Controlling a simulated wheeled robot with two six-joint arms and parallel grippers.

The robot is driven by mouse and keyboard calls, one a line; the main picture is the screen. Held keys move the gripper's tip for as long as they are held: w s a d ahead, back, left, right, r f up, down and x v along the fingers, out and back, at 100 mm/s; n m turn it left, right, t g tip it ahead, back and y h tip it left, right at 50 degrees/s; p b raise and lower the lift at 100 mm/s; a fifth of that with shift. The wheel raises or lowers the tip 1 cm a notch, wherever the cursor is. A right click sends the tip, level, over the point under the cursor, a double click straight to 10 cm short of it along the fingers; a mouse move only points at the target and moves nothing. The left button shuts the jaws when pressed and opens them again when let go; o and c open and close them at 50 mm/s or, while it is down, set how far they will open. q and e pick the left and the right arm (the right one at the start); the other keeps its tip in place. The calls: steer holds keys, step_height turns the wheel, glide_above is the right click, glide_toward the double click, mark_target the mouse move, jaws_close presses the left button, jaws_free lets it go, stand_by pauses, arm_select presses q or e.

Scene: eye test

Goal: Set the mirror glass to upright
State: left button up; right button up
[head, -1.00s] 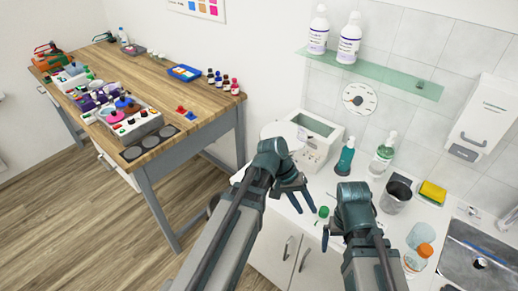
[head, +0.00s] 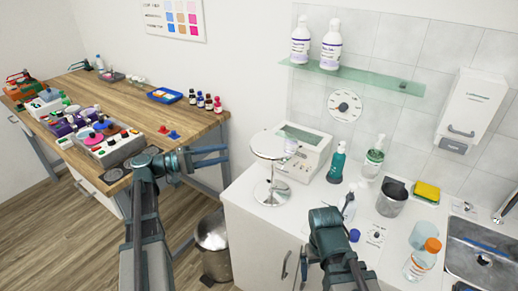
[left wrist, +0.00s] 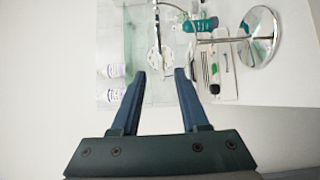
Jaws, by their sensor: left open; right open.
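The mirror (head: 273,193) stands on the white counter, on a round base with a thin stem. Its round glass (head: 268,145) lies about flat on top. In the left wrist view, which is turned sideways, the glass (left wrist: 156,38) shows nearly edge-on, and the base (left wrist: 262,40) is at the upper right. My left gripper (head: 228,154) is open and empty, left of the glass at about its height, fingers pointing at it with a gap; its fingers also show in the wrist view (left wrist: 160,74). My right gripper (head: 318,250) is low over the counter's front; its fingertips are mostly hidden.
A white box device (head: 312,160) stands close behind the mirror. Green bottles (head: 337,163), a grey cup (head: 391,199) and an orange-capped bottle (head: 421,262) are to the right. A glass shelf (head: 375,83) hangs above. A wooden table (head: 195,128) is left, a bin (head: 212,240) below.

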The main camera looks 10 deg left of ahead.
mark_target(261, 145)
arm_select(q)
steer(key=x, duration=1.3)
steer(key=shift+d, duration=0.25)
jaws_close()
stand_by(0.9)
